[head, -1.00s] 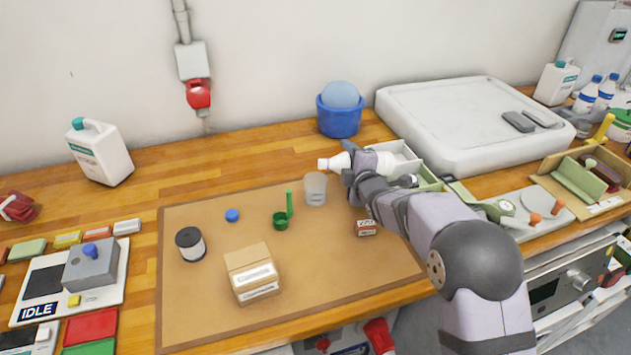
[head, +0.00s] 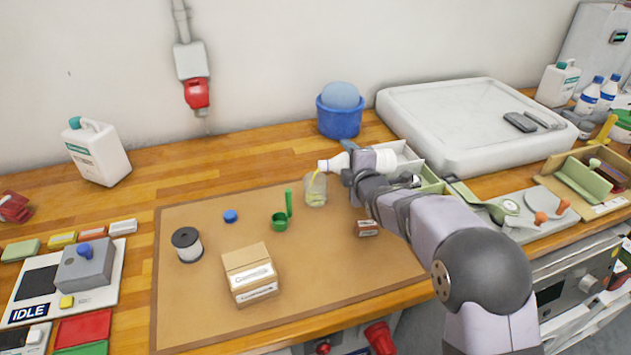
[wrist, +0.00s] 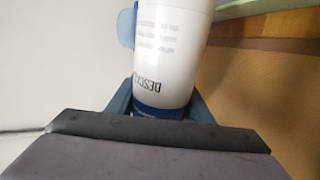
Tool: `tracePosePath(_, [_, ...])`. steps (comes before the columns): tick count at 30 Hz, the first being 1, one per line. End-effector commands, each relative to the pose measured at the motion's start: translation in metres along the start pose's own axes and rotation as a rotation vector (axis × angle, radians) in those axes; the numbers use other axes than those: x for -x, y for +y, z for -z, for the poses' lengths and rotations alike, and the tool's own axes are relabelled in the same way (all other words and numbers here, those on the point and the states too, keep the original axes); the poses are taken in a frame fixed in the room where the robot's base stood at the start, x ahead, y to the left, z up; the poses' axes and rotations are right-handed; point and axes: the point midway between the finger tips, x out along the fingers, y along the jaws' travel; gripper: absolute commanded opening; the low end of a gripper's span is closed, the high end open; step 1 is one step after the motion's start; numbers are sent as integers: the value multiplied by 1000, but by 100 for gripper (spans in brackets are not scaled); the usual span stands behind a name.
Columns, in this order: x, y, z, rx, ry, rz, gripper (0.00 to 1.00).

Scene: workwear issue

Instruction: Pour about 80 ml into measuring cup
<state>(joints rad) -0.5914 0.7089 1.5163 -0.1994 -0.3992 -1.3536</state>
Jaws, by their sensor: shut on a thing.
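My gripper (head: 352,165) is shut on a white bottle (head: 336,162), held lying nearly level with its mouth pointing left. In the wrist view the bottle (wrist: 172,45) shows printed text and a blue band between my fingers. The clear measuring cup (head: 316,190) stands on the brown mat below the mouth. A thin yellow stream runs from the mouth into the cup, and yellowish liquid shows inside it. I cannot read the level from here. A blue cap (head: 231,216) lies on the mat.
A green scoop (head: 280,220) stands left of the cup. A cardboard box (head: 250,275), a spool (head: 187,244) and a small red-brown box (head: 367,228) are on the mat (head: 330,280). A blue bucket (head: 339,118) stands behind. The mat's front right is clear.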

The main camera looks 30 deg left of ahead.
Motion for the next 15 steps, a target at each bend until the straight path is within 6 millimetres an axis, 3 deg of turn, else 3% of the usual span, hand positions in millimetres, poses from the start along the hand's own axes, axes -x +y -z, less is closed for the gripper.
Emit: tracePosePath(15, [1, 1, -7, 15, -4, -4, 16])
